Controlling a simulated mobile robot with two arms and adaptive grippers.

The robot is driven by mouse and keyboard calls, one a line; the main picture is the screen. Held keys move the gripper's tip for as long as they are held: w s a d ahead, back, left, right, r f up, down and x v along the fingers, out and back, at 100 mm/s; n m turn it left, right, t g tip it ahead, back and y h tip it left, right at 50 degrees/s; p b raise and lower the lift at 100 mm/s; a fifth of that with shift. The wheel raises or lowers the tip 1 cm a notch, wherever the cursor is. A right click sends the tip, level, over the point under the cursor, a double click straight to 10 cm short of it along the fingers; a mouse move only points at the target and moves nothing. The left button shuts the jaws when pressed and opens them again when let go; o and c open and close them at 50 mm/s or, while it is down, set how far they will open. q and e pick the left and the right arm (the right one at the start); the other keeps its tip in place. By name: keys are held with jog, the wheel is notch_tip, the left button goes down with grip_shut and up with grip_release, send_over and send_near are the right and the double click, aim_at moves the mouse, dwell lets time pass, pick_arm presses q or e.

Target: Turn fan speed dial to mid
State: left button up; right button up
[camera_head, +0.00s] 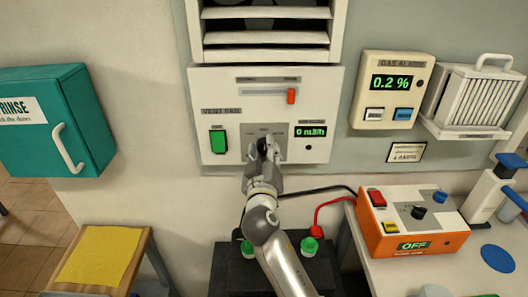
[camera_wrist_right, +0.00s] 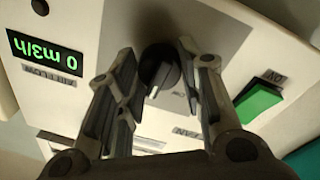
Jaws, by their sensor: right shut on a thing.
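The fan speed dial (camera_head: 265,146) is a black knob on a grey plate of the white vent fan panel (camera_head: 228,88). In the right wrist view the dial (camera_wrist_right: 158,66) shows a white pointer mark; this view is turned round. My right gripper (camera_head: 263,152) is shut on the dial, with one finger on each side. The gripper hides part of the plate's labels, and I cannot tell which setting the pointer is at. The air flow display (camera_head: 311,132) reads 0 m3/h. My left gripper is not in view.
A green switch (camera_head: 218,140) is left of the dial and an orange slider (camera_head: 291,96) is above right. A gas alarm (camera_head: 390,90) hangs to the right. Below stand a black battery (camera_head: 262,272) and an orange charger (camera_head: 412,222). A teal rinse cabinet (camera_head: 90,105) is left.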

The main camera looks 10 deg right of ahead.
jog(key=shift+r, duration=0.1)
dwell(0.4)
jog(key=o, duration=1)
jog(key=shift+w, duration=0.1)
jog(key=shift+o, duration=0.2)
jog(key=v, duration=0.7)
jog(key=shift+s, duration=0.25)
jog(key=shift+a, duration=0.1)
